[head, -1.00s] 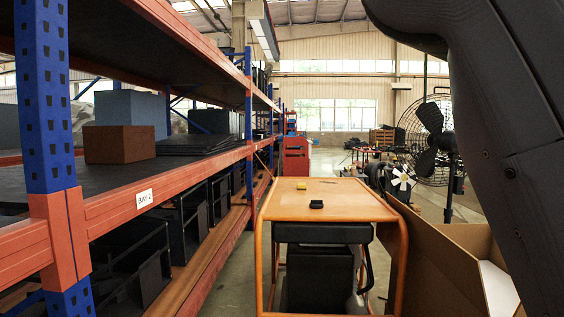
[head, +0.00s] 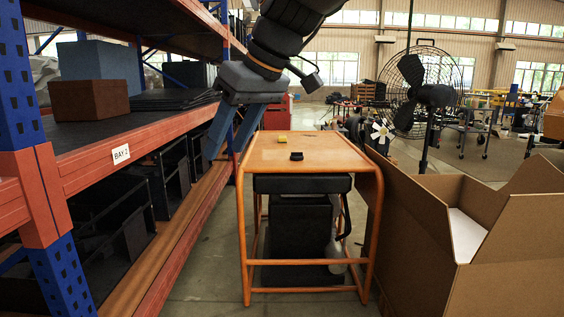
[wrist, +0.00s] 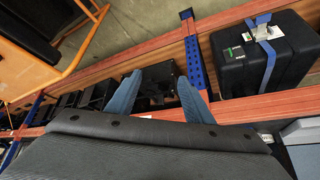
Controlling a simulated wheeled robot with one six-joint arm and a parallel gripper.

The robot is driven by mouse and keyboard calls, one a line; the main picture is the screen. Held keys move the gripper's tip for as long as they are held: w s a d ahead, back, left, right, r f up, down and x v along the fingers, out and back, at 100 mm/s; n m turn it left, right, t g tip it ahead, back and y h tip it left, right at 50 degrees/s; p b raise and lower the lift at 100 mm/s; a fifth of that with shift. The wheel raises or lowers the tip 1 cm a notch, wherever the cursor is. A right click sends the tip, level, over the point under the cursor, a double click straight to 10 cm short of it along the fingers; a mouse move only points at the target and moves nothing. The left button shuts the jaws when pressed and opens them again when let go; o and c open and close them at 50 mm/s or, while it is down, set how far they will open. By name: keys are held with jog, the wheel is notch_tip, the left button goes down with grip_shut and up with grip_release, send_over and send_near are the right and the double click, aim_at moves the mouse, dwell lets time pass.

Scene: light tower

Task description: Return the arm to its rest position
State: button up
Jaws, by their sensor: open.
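My gripper (head: 230,132) hangs from the top of the head view, with its two blue fingers pointing down between the shelf rack and the orange cart. Its fingers are apart with nothing between them. In the wrist view the two blue fingers (wrist: 160,98) also stand apart and empty, in front of the rack's lower shelf. My arm reaches in from the top of the head view, folded above the cart. Its upper links are cut off by the frame.
The orange cart (head: 325,153) carries a small yellow item and a small black item. The blue and orange rack (head: 100,170) stands at left. An open cardboard box (head: 410,225) and a black fan (head: 425,90) are at right. A strapped black case (wrist: 262,55) sits on the rack.

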jog(key=s+d+f+m+g+h, duration=0.2)
jog(key=s+d+f+m, duration=0.2)
jog(key=s+d+f, duration=0.65)
jog(key=s+d+f+m+g+h, duration=0.1)
jog(key=s+d+f+m+h, duration=0.25)
jog(key=s+d+f, duration=0.75)
jog(key=w+d+r+m+p, duration=0.2)
jog(key=d+r+p, duration=0.5)
jog(key=p, duration=1.2)
jog(key=shift+d+r+m, duration=0.25)
jog(key=shift+d+m, duration=0.05)
jog(key=shift+m, duration=0.55)
